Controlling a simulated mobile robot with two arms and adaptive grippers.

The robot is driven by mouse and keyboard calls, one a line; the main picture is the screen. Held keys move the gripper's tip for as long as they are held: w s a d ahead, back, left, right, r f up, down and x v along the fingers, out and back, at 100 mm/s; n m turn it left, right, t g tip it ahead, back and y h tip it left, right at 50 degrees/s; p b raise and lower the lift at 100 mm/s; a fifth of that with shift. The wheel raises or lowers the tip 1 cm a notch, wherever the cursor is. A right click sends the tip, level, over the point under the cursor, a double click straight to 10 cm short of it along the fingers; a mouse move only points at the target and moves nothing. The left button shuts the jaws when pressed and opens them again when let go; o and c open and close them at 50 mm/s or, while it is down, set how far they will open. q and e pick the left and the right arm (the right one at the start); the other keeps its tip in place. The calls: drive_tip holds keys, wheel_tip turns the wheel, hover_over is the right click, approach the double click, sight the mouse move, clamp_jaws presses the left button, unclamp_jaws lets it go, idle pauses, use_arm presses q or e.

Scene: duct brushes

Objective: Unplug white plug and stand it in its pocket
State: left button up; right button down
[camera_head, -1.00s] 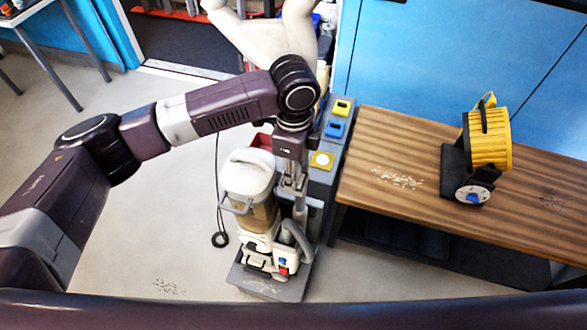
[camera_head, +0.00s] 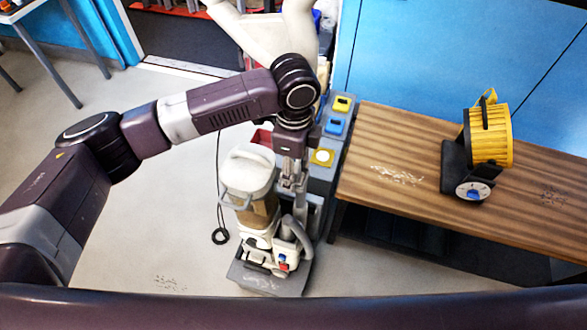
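My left gripper (camera_head: 289,190) points down from the end of the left arm, between a cream upright machine (camera_head: 248,170) and a grey cabinet. Its fingertips are small and merge with the machine's parts, so I cannot tell whether it is open or holds anything. I cannot make out a white plug for certain. I cannot tell whether these are pockets. My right gripper is out of view.
A wooden bench (camera_head: 410,150) stands right of the cabinet with a yellow ribbed device (camera_head: 490,136) on it. The machine stands on a grey base (camera_head: 265,282). Floor at the left is clear.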

use_arm(q)
drive_tip(key=shift+w+r, duration=0.1)
drive_tip(key=shift+r, duration=0.1)
wheel_tip(320, 180, up, 17)
drive_tip(key=p, duration=0.5)
drive_tip(key=shift+p, duration=0.4)
drive_tip(key=shift+f, duration=0.1)
drive_tip(key=shift+s, duration=0.25)
